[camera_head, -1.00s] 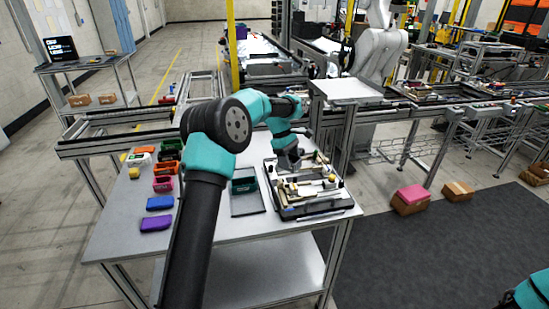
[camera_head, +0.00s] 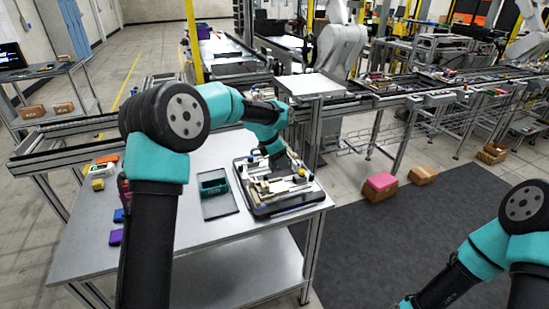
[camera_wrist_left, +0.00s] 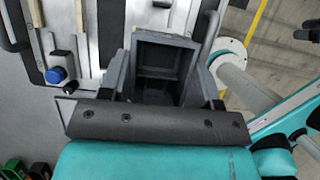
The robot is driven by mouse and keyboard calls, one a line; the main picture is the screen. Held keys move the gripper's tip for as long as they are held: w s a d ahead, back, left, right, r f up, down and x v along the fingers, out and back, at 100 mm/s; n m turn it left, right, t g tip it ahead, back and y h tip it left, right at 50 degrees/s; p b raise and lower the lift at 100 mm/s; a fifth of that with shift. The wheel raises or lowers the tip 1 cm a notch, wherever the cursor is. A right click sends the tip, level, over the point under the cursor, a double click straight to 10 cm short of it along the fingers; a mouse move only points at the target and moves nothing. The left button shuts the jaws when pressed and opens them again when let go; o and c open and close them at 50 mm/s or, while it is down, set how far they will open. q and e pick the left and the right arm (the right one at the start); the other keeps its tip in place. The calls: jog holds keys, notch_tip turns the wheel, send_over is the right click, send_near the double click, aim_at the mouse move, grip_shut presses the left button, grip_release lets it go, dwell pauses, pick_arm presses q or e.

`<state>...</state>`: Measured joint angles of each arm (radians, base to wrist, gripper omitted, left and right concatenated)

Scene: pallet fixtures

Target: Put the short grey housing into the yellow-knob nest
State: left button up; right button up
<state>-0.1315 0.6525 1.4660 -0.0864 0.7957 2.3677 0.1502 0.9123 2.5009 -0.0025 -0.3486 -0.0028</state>
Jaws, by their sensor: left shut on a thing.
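My left gripper (camera_head: 284,167) is over the right part of the pallet fixture (camera_head: 262,212) on the table. In the left wrist view it is shut on the grey housing (camera_wrist_left: 160,58), an open box shape between the two dark fingers. In the head view the housing cannot be made out behind the gripper. The yellow knob (camera_head: 301,172) shows on the fixture just right of the gripper. A blue knob (camera_wrist_left: 56,75) shows in the left wrist view, left of the housing. The gap between housing and fixture cannot be judged. My right gripper is out of view.
A teal bin (camera_head: 214,187) stands on a dark tray (camera_head: 221,206) left of the fixture. Coloured bins, with a purple one (camera_head: 116,237), lie at the table's left, partly behind my left arm. A raised platform (camera_head: 313,85) stands behind the fixture.

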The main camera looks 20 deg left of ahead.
pick_arm(q)
jog(key=shift+f, duration=0.1)
jog(key=shift+f, duration=3.7)
jog(key=shift+f, duration=1.05)
jog(key=o, duration=1)
jog(key=shift+o, duration=0.2)
jog(key=shift+r, duration=0.1)
jog(key=v, duration=1.7)
jog(key=shift+r, duration=0.15)
